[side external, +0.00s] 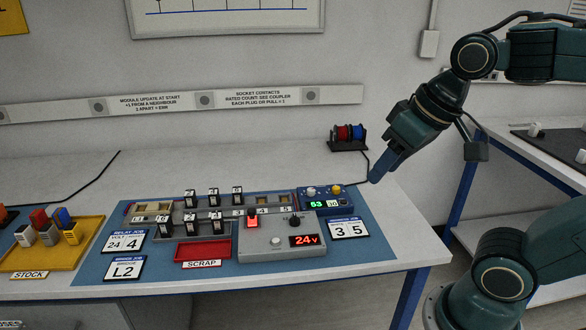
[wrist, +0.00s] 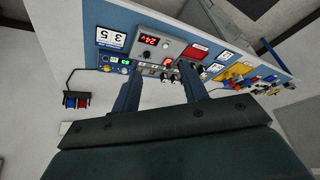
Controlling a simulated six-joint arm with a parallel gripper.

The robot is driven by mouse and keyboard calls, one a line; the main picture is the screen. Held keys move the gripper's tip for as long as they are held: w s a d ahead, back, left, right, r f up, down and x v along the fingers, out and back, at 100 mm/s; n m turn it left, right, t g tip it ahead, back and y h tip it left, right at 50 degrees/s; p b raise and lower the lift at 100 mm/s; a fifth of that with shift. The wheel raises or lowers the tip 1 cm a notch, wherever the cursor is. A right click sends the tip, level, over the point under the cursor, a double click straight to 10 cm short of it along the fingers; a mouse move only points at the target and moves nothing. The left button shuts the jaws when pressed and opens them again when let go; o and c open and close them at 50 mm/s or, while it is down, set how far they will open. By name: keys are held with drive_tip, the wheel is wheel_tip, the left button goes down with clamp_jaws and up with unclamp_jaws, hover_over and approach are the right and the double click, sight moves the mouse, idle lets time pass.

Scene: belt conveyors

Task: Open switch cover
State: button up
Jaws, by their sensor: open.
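The grey power unit (side external: 281,240) stands on the blue mat, with a red "24V" display and a round button on its front. A red switch cover (side external: 252,217) sits at its back left corner; it looks down, but it is small. My gripper (side external: 376,178) is above the table's right part, to the right of the unit and apart from it. In the wrist view my gripper (wrist: 158,88) is open and empty, its fingers spread. The power unit (wrist: 168,28) shows beyond them, upside down. The cover is too small there to make out clearly.
A blue module (side external: 325,203) with a green display stands behind the unit. A rail with several relays (side external: 190,200) and a red scrap tray (side external: 203,250) lie to its left. A yellow stock tray (side external: 45,258) is far left. Wire spools (side external: 348,138) stand at the back.

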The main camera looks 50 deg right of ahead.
drive_tip(key=w+r+m+g, duration=0.1)
drive_tip(key=w+r+m, duration=0.25)
drive_tip(key=w, duration=0.55)
drive_tip(key=m+g, duration=0.4)
drive_tip(key=m, duration=0.9)
hover_over(251, 210)
wheel_tip(251, 210, down, 17)
drive_tip(key=shift+d+r, duration=0.1)
wheel_tip(251, 210, down, 14)
drive_tip(key=shift+r, duration=0.1)
clamp_jaws()
